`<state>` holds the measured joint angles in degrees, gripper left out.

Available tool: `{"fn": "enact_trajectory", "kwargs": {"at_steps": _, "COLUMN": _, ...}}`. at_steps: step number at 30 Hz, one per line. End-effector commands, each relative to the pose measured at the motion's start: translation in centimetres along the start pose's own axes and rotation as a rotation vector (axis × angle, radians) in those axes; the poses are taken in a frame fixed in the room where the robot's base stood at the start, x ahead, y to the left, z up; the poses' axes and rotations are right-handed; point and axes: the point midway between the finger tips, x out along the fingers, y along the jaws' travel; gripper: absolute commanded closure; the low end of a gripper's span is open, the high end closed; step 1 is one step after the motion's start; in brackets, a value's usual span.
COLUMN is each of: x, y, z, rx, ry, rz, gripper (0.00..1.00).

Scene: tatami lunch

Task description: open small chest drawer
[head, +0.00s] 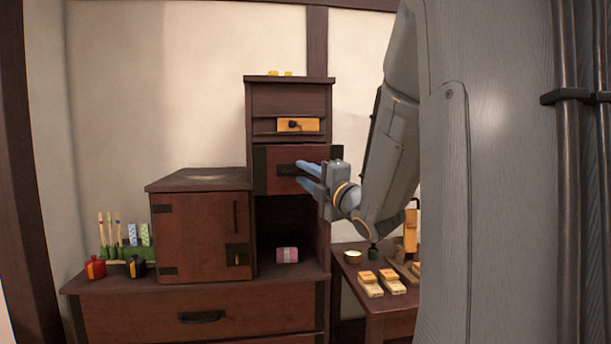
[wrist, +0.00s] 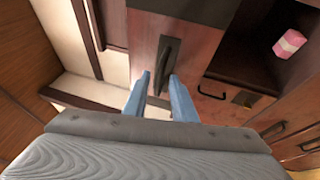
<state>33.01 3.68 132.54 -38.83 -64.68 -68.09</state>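The small chest (head: 289,98) is dark reddish wood and stands on a wider lower cabinet. Its drawer front (head: 265,178) has dark metal corners and a black bar handle (head: 287,170); the drawer looks shut or nearly so. The handle also shows in the wrist view (wrist: 167,55). My gripper (head: 305,175), with blue fingers, is at the drawer front from the right. In the wrist view my gripper (wrist: 158,80) is open, with one finger on each side of the handle's near end. I cannot tell whether they touch it.
An open niche below the drawer holds a pink roll (head: 287,255). A cupboard (head: 203,235) stands to the left, beside a red jar (head: 95,268) and a black jar (head: 136,267). A side table (head: 349,275) with wooden blocks is at the right.

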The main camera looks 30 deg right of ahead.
Motion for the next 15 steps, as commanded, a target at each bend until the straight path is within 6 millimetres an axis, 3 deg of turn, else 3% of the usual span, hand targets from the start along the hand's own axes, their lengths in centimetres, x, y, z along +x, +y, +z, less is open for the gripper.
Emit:
{"fn": "enact_trajectory", "kwargs": {"at_steps": 10, "x": -0.2, "y": 0.1, "z": 0.0, "rx": -0.001, "ry": 0.002, "rz": 0.002, "gripper": 0.73}}
{"fn": "enact_trajectory", "kwargs": {"at_steps": 15, "x": -2.2, "y": 0.0, "z": 0.1, "rx": -0.003, "ry": -0.002, "rz": 0.001, "gripper": 0.73}}
